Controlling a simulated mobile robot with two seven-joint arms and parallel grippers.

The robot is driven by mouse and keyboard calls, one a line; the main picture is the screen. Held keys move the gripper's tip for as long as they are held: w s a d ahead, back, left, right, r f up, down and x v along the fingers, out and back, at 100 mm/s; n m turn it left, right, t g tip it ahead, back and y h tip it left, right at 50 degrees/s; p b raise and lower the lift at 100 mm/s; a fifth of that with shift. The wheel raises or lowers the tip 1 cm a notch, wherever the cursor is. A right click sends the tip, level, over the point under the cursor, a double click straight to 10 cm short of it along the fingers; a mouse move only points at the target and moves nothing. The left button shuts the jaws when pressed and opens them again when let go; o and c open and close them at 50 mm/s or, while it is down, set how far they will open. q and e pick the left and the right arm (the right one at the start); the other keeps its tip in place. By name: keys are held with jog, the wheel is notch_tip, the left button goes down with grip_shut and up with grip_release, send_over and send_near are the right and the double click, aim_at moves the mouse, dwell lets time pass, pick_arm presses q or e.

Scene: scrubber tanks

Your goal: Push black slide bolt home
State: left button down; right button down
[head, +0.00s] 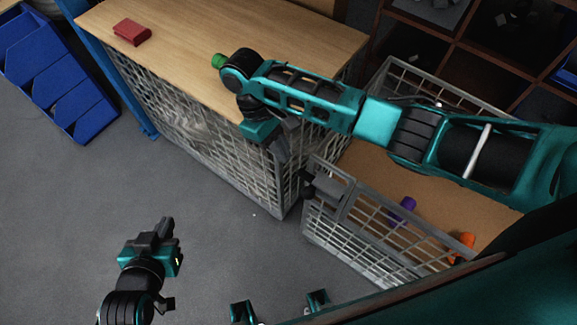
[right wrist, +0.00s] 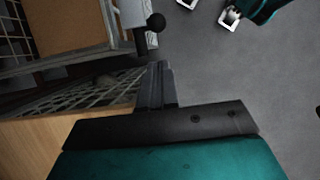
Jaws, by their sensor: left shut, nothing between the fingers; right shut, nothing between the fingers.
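The black slide bolt (head: 308,184) sits at the corner of the grey mesh cage gate. In the right wrist view its round black knob (right wrist: 156,22) stands out beside a pale grey plate (right wrist: 131,12). My right gripper (head: 280,158) is shut and empty, pointing down by the cage corner. In the right wrist view its closed fingertips (right wrist: 158,68) are just short of the bolt, with a small gap seeming to show. I cannot tell how far the bolt is slid. My left gripper (head: 164,230) is shut and empty over the floor, far from the bolt.
A wooden-topped mesh cage (head: 190,45) carries a red block (head: 132,31) and a green item (head: 218,61). The gated cage (head: 345,232) holds a purple object (head: 403,208) and an orange object (head: 463,243). Blue bins (head: 50,80) stand at left. The grey floor between is clear.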

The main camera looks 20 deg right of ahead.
pick_arm(q)
jog(key=shift+s, duration=0.25)
pick_arm(e)
jog(key=shift+s, duration=0.15)
